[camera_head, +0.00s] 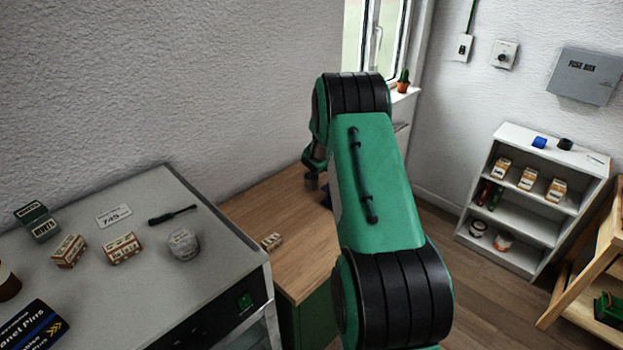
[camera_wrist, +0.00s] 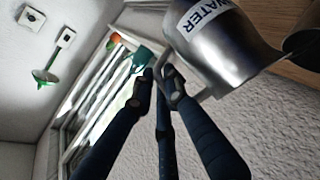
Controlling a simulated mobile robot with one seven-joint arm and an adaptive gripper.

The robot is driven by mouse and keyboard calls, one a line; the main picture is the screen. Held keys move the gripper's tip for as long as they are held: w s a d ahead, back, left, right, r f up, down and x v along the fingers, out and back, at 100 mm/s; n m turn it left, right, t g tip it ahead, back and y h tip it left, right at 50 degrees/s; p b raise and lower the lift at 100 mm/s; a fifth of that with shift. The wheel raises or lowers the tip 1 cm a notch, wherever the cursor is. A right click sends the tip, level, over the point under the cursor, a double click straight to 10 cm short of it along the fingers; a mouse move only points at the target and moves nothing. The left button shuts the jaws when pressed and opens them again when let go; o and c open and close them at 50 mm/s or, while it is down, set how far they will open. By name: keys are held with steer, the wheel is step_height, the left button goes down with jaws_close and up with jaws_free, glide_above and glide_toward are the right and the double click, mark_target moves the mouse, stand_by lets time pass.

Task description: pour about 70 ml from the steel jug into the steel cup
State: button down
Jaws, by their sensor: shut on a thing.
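The steel jug (camera_wrist: 222,45), with a white WATER label, is at the upper right of the wrist view. My gripper (camera_wrist: 166,84) has dark fingers shut on the jug's handle side. The jug looks slanted in this rolled view; I cannot tell its true tilt. A dark, rounded metal piece (camera_wrist: 304,40) at the right edge, close to the jug's end, may be the steel cup; most of it is cut off. No liquid or stream is visible.
The grey counter (camera_head: 150,188) at left carries boxes, a screwdriver (camera_head: 172,214) and a round container (camera_head: 183,244). A white shelf (camera_head: 520,229) stands at right.

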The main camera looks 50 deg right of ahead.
steer(key=shift+a+r, duration=0.1)
steer(key=shift+a+r, duration=0.1)
steer(key=shift+w+a+r+p, duration=0.15)
steer(key=shift+a+p, duration=0.1)
steer(key=shift+p, duration=0.15)
steer(key=shift+w+a+r+n+h+p, duration=0.2)
steer(key=shift+a+h+p, duration=0.1)
steer(key=shift+a+p, duration=0.1)
steer(key=shift+w+a+r+n+h+p, duration=0.1)
steer(key=shift+w+a+n+h+p, duration=0.1)
steer(key=shift+a+h+p, duration=0.15)
steer(key=shift+a, duration=0.25)
steer(key=shift+r, duration=0.1)
steer(key=shift+d, duration=0.15)
